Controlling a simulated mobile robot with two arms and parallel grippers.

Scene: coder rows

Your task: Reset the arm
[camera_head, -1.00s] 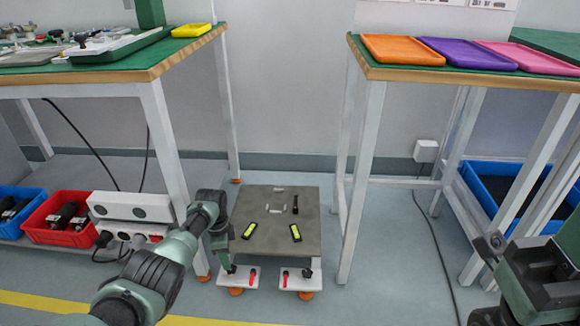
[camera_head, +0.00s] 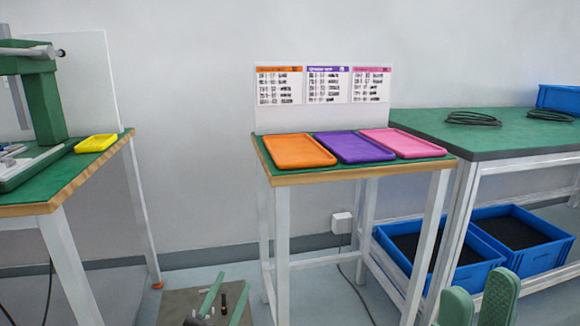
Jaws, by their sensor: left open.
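My left gripper (camera_head: 224,298) shows at the lower edge of the head view. Its two green fingers are apart, so it is open. A small black thing (camera_head: 223,304) shows between the fingers in the picture, above the low grey platform (camera_head: 178,299); I cannot tell whether they touch it. Green rounded parts of my right arm (camera_head: 478,304) show at the lower right. Its fingertips cannot be made out, and the rest is cut off by the frame.
A small table (camera_head: 360,174) holds orange (camera_head: 298,151), purple (camera_head: 354,147) and pink (camera_head: 402,143) trays. A green workbench (camera_head: 540,134) stands at right, with blue crates (camera_head: 478,268) below. The left table (camera_head: 92,164) bears a yellow tray (camera_head: 96,143).

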